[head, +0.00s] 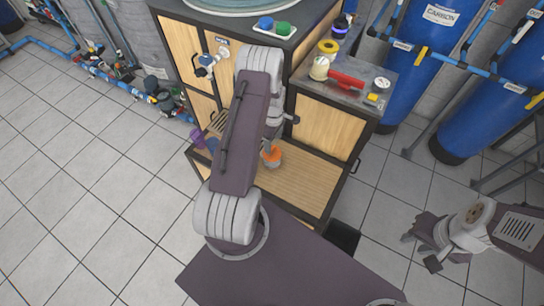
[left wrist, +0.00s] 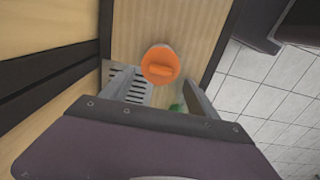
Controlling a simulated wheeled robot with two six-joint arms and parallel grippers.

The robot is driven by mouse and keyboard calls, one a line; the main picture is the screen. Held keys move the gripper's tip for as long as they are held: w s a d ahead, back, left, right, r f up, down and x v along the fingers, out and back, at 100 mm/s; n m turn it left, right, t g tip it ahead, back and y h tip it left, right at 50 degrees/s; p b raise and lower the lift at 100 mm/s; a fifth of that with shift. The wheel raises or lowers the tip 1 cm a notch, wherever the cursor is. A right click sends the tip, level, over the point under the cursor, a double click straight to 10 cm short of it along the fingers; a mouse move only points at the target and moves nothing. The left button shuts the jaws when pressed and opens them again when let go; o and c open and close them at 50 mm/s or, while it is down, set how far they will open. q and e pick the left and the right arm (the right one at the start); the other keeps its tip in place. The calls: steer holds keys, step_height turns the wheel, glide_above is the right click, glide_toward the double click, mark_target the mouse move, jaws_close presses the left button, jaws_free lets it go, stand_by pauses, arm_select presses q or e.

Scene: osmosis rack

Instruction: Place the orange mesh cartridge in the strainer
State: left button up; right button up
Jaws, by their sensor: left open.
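The orange mesh cartridge (head: 271,156) stands on the low wooden shelf, just right of my left arm. In the left wrist view its round orange top (left wrist: 160,66) with a raised ridge lies ahead, between the fingertip lines. Its mesh is not visible. My left gripper (left wrist: 155,78) is open, with nothing held between its fingers. In the head view my own arm mostly hides it. My right gripper (head: 420,251) is at the far right, over the floor, away from the shelf; its opening is unclear. I cannot pick out the strainer for certain.
A wood-panelled cabinet (head: 322,124) rises behind the low shelf (head: 300,182). A red-handled item (head: 346,79) and jars are on its top. Purple items (head: 198,138) are left of my arm. A green thing (left wrist: 178,106) shows partly behind a finger. Blue tanks (head: 412,80) stand right.

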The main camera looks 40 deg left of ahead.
mark_target(272, 149)
arm_select(q)
steer(key=f, duration=0.5)
steer(key=shift+s+a+f, duration=0.1)
steer(key=shift+a+f, duration=0.2)
jaws_close()
